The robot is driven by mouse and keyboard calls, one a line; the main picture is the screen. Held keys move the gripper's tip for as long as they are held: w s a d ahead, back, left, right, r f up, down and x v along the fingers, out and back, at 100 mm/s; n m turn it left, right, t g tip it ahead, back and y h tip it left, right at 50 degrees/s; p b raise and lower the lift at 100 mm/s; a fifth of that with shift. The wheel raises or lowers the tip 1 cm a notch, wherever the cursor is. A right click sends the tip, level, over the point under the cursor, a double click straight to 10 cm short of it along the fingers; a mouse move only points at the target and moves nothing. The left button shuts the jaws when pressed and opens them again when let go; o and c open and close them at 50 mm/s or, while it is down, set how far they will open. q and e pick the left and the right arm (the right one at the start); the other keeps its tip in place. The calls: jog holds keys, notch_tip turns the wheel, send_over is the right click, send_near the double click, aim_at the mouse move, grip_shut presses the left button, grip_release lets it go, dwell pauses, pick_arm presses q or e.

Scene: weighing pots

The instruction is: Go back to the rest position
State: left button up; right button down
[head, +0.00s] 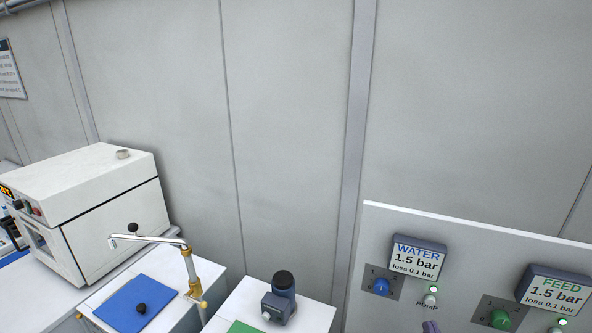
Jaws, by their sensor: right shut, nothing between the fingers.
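Only a small purple tip at the bottom edge, in front of the panel, seems to be my right gripper (431,327). It is shut and empty, and the rest of it is cut off by the picture edge. My left gripper is not in view. No pot shows in this view.
A grey-white panel (465,225) at the right carries WATER (418,256) and FEED (556,290) displays and knobs. At the left stand a white box-shaped machine (100,200), a lever arm (150,240) over a blue plate (130,300), and a dark blue device (281,298). Bare wall fills the middle.

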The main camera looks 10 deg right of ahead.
notch_tip(320, 180, down, 6)
jog(key=w+d+g+h, duration=0.1)
jog(key=w+g+h, duration=0.15)
jog(key=g, duration=0.55)
jog(key=s+a+n+g+y, duration=0.1)
jog(key=s+a+g, duration=0.5)
jog(key=s, duration=0.7)
jog(key=s+a+g+y, duration=0.1)
jog(key=s+a+g, duration=0.2)
jog(key=s+a, duration=0.75)
jog(key=s+f+g, duration=0.2)
jog(key=s+f, duration=0.1)
jog(key=s, duration=0.6)
jog(key=s+f+g, duration=0.2)
jog(key=s+f, duration=0.1)
jog(key=s, duration=0.5)
notch_tip(320, 180, up, 20)
jog(key=p, duration=2.1)
jog(key=shift+w+r+n+y, duration=0.25)
jog(key=shift+w+n+y, duration=0.05)
jog(key=shift+w+y, duration=0.05)
